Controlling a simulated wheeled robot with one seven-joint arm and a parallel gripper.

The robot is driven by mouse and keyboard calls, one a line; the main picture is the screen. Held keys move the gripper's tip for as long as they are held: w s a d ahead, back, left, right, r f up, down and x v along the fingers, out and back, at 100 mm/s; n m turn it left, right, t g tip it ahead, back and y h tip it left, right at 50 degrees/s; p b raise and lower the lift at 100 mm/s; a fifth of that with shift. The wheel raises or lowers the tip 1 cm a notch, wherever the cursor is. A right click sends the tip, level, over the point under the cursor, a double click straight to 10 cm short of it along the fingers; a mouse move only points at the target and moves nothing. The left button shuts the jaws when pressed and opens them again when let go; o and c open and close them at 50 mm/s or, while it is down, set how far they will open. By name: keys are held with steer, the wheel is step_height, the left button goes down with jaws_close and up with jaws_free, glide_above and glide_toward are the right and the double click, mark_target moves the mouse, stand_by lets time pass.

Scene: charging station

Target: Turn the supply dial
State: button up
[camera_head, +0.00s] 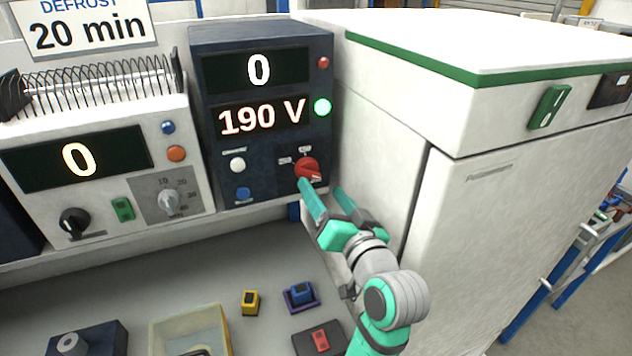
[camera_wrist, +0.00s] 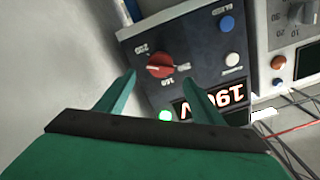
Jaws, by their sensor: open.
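The supply is a dark box (camera_head: 262,45) with two displays, reading "0" above and "190 V" below. Its red dial (camera_head: 307,168) is at the lower right of the front panel, and a green light (camera_head: 322,107) is lit beside the lower display. In the wrist view the red dial (camera_wrist: 160,65) shows upside down, just beyond and between the fingertips, with labels around it. My gripper (camera_head: 325,190) is open and empty, its fingers pointing at the panel just below the dial. In the wrist view the fingers (camera_wrist: 160,80) stand apart, and I see no contact with the dial.
A white unit (camera_head: 75,160) with a "0" display and its own knobs stands left of the supply. A large white cabinet (camera_head: 480,110) closes off the right side. On the bench are a yellow tray (camera_head: 190,325), a yellow block (camera_head: 250,302) and a blue block (camera_head: 300,294).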

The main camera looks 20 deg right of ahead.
steer(key=shift+s+d, duration=0.1)
steer(key=shift+s, duration=1.7)
